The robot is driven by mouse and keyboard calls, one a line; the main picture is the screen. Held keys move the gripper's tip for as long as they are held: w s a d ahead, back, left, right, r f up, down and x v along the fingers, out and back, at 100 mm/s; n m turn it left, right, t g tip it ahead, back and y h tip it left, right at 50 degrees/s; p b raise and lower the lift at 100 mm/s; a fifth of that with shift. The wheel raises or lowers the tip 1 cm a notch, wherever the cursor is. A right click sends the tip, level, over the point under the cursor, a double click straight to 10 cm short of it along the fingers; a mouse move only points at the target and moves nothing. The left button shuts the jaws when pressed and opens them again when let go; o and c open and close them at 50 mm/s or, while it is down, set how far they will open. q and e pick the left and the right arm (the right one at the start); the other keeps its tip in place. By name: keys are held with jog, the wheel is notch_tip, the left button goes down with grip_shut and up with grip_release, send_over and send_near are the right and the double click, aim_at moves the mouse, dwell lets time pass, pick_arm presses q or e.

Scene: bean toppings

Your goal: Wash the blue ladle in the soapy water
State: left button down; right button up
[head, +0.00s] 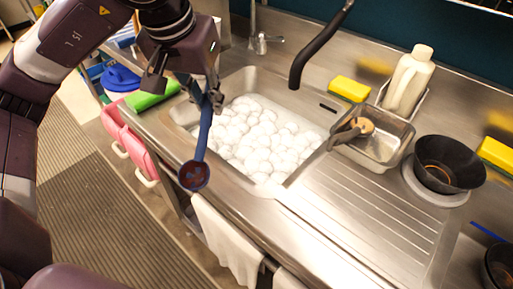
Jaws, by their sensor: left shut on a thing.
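My left gripper (192,90) is shut on the handle of the blue ladle (203,130). The ladle hangs down at a slight slant, and its round bowl, with a brownish-red patch in it, is lowest. In the picture the bowl shows over the front edge of the counter, left of the sink. The sink (181,113) is full of white foam bubbles that hide the soapy water. The ladle appears apart from the foam. My right gripper is not in view.
A faucet (262,40) and a black curved spout (312,52) stand behind the sink. A green cloth (153,94) lies left of it. A yellow sponge (349,89), white bottle (409,82), metal tray (372,155) and black bowl (447,166) stand right. White towels (226,238) hang in front.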

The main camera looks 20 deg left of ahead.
pick_arm(q)
jog(key=shift+d+b, duration=0.1)
jog(key=shift+b, duration=0.35)
jog(key=shift+s+d, duration=0.25)
jog(key=shift+d, duration=0.15)
jog(key=shift+w+a, duration=0.2)
jog(key=shift+a, duration=0.3)
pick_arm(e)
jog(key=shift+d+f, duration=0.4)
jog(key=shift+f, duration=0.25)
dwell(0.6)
